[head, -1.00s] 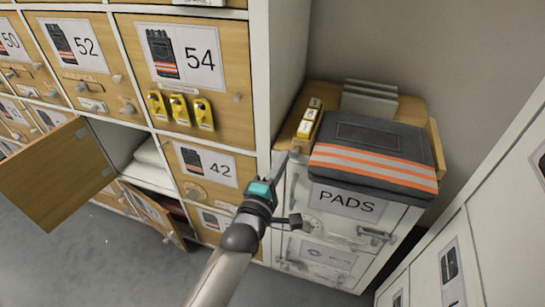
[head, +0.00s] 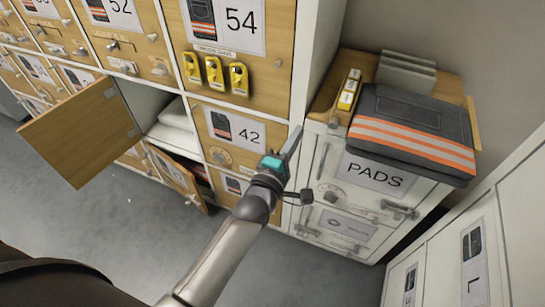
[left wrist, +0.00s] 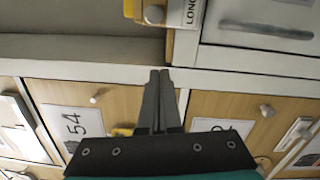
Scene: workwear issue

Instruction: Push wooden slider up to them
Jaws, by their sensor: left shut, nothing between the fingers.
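The low white cabinet has a wooden top (head: 328,92). Small yellow-and-white boxes (head: 347,90) stand in a row on it, left of a folded dark grey pad with orange stripes (head: 412,125). A narrow upright wooden piece (head: 474,122) shows at the right edge of the top; I cannot tell whether it is the wooden slider. My left gripper (head: 296,136) is shut and empty, left of the cabinet in front of the white locker frame. In the left wrist view its fingertips (left wrist: 160,75) point towards the frame, apart from the yellow box (left wrist: 133,9). My right gripper is out of view.
Grey slabs (head: 406,72) stand behind the pad. A wooden locker door (head: 80,135) hangs wide open at the left, with a lower door (head: 175,180) ajar. Yellow tags (head: 214,74) hang below number 54. White lockers (head: 455,265) stand close at the right.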

